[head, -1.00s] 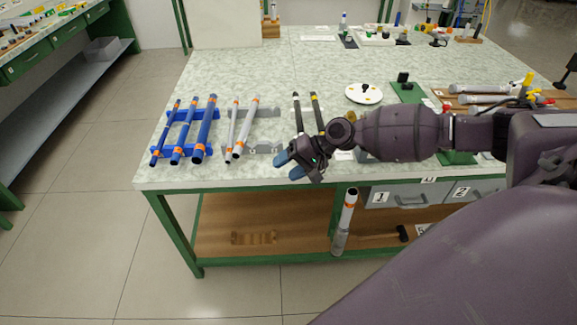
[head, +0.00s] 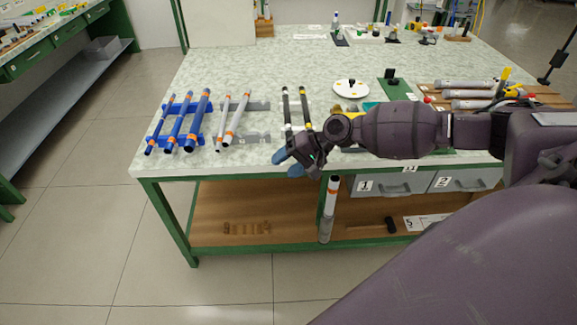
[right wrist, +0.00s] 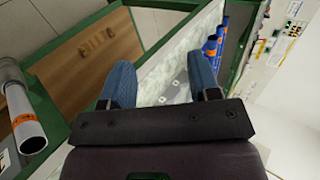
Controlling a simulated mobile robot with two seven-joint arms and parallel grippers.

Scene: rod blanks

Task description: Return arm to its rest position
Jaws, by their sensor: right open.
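My right gripper (head: 291,163) reaches in from the right in the head view, at the front edge of the green-framed table (head: 165,172). Its two blue fingertips are apart and nothing is between them. In the right wrist view the gripper (right wrist: 160,88) is open, with the table's front edge beyond the gap. The upper arm link hides part of the table top. My left gripper is not in the head view.
Blue rods (head: 182,120) and grey rods (head: 236,118) lie on racks at the left. Black rods (head: 286,105) lie behind the gripper. A grey tube (head: 328,210) stands in front of the lower shelf, near drawers (head: 378,184). The floor at left is clear.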

